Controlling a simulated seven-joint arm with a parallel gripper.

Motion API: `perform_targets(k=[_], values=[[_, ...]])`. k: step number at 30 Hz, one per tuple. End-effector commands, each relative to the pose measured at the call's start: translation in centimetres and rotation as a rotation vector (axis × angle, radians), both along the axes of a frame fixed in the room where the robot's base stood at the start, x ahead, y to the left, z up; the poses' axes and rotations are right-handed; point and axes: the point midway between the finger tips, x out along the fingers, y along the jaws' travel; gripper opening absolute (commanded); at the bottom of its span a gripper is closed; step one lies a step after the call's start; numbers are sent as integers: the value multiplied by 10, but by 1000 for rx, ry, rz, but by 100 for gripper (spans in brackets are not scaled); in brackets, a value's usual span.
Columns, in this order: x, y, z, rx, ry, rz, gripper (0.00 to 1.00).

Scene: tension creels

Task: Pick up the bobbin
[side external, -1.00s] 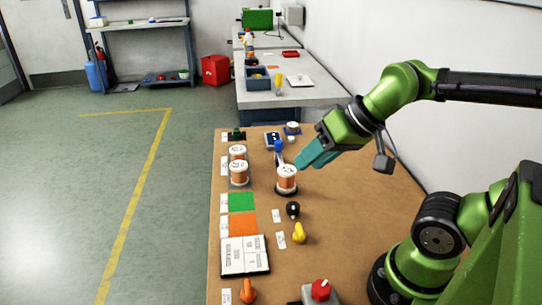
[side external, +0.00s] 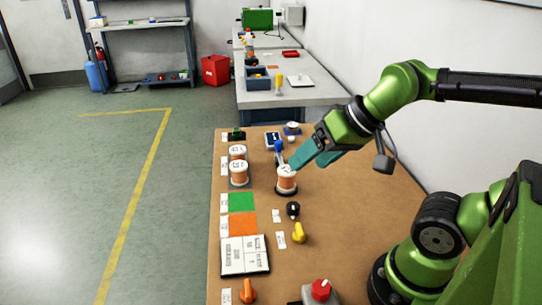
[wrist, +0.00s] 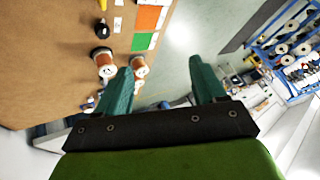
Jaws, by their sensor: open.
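A bobbin (side external: 287,180) with white flanges and copper-coloured winding stands upright on a dark base near the middle of the bench. Two similar bobbins (side external: 239,174) stand close together to its left. My gripper (side external: 309,161) is open and empty, with teal fingers tilted down. In the side view it is just right of the single bobbin's top, and one fingertip overlaps its edge; I cannot tell if they touch. In the wrist view the single bobbin (wrist: 104,66) lies outside the left finger. A bobbin of the pair (wrist: 139,66) shows beside that finger's tip, partly hidden.
A blue-topped item (side external: 279,148) stands close behind the single bobbin. A black knob (side external: 293,209) and a yellow item (side external: 299,233) are in front. Green (side external: 241,202) and orange squares (side external: 243,224) lie at left. The bench right of the bobbin is clear.

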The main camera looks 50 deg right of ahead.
Motion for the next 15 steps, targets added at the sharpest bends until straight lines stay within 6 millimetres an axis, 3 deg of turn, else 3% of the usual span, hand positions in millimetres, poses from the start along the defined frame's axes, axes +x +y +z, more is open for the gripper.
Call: perform_targets(k=[1,3,11,15], values=[[0,0,0,0,0,0,78],[0,0,0,0,0,0,88],[0,0,0,0,1,-1,89],[6,-7,-11,1,54,-27,89]])
